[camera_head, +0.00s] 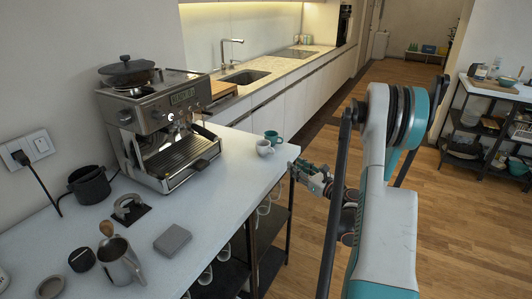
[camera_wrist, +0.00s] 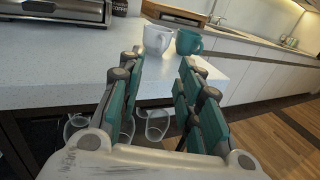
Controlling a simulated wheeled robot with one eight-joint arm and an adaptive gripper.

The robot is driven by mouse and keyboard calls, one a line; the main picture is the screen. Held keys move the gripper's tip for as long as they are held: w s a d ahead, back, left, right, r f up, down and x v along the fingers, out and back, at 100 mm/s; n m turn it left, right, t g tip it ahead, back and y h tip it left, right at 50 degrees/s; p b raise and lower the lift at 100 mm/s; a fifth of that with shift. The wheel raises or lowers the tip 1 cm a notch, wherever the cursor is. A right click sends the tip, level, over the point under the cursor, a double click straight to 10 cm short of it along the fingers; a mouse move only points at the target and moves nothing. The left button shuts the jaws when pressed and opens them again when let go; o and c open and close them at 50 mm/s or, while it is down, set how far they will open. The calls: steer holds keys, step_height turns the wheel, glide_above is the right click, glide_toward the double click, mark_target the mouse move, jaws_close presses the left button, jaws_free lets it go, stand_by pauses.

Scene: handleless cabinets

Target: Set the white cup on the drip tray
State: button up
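The white cup (camera_head: 264,148) stands upright near the right edge of the white counter. It also shows in the wrist view (camera_wrist: 156,39), beyond and between my fingertips. The drip tray (camera_head: 184,156) is the dark grated tray at the base of the espresso machine (camera_head: 158,120); nothing stands on it. My gripper (camera_head: 298,170) is just off the counter's right edge, close to the white cup and apart from it. In the wrist view my gripper (camera_wrist: 160,62) has its two teal-padded fingers spread, with nothing between them.
A teal mug (camera_head: 273,137) stands right behind the white cup. A metal pitcher (camera_head: 119,260), a grey block (camera_head: 172,240) and a black canister (camera_head: 89,185) are on the counter's near left part. Clear glasses (camera_wrist: 157,125) sit on the shelf below. The counter between cup and machine is clear.

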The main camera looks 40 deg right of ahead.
mark_target(277, 162)
steer(key=w+b, duration=0.1)
steer(key=w, duration=0.7)
steer(key=w+b, duration=0.1)
steer(key=w, duration=0.4)
steer(key=shift+d+f+b, duration=0.3)
steer(key=shift+d+f, duration=0.05)
steer(key=shift+d, duration=0.05)
steer(key=shift+w+r, duration=0.1)
steer(key=shift+w, duration=0.2)
steer(key=shift+c, duration=0.2)
jaws_close()
